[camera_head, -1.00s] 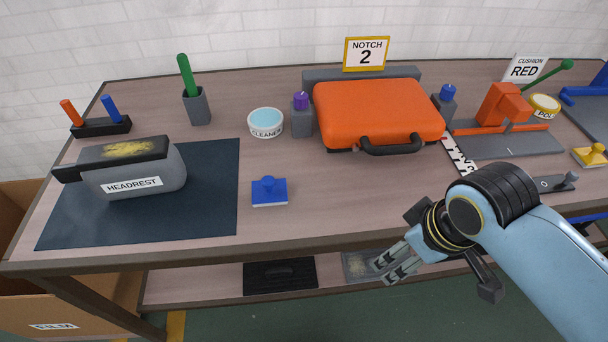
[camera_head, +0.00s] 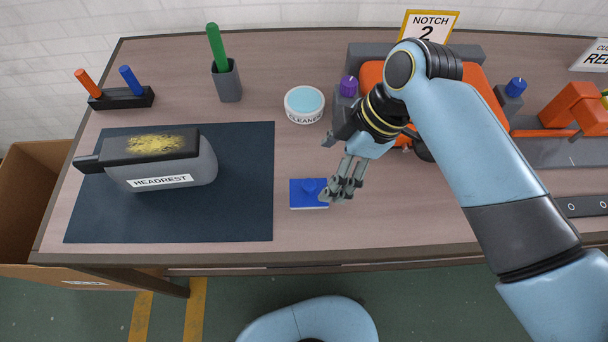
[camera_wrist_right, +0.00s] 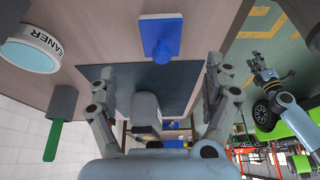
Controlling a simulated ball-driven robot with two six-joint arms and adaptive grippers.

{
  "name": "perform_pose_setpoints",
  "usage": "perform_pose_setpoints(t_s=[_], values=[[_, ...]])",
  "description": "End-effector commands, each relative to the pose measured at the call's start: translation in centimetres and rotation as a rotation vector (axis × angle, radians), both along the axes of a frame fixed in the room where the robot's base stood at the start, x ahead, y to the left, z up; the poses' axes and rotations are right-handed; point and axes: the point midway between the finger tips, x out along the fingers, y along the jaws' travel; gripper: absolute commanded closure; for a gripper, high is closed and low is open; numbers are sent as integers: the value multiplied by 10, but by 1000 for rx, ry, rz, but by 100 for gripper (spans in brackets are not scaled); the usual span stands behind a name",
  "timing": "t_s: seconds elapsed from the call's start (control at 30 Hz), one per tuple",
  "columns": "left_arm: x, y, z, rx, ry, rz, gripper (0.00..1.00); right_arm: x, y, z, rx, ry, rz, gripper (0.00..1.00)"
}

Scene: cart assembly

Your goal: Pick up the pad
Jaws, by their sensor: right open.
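The pad is a flat blue square with a raised knob, lying on the bench in the head view (camera_head: 301,198). It also shows at the top of the right wrist view (camera_wrist_right: 157,22). My right gripper (camera_head: 340,193) is open and empty, with its fingers at the pad's right edge in the head view, partly covering it. In the right wrist view its spread fingers (camera_wrist_right: 160,78) have the pad ahead, between their lines. I cannot tell whether they touch it. My left gripper (camera_wrist_right: 258,68) shows small at the right of the wrist view; its jaws are unclear.
A headrest (camera_head: 190,172) with a yellow patch lies on a dark mat (camera_head: 245,215) left of the pad. A cleaner tub (camera_head: 304,104) stands behind the pad. An orange case (camera_head: 480,95) is partly hidden by my right arm. Bare bench lies between mat and pad.

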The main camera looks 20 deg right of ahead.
Motion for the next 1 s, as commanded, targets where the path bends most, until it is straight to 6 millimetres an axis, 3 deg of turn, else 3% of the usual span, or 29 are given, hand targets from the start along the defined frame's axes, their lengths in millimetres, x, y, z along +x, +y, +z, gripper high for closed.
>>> perform_pose_setpoints(t_s=[0.13, 0.3, 0.7, 0.93, 1.0], values=[[-14, 0, -2, 1, 20, 1, 60, 2, 10, -24, 2, 4, 1, 15], [-29, 0, -3, 0, 43, 1, 60, 4, 16, -38, -1, 2, -1, 15], [-2, 0, 0, 0, 2, 0, 60, 12, 38, -81, -2, 2, -3, 15], [-5, 0, 0, 0, 7, 1, 60, 13, 38, -83, -2, 1, -3, 15], [-8, 0, 0, 0, 11, 1, 60, 13, 38, -83, -2, 1, -3, 22]])
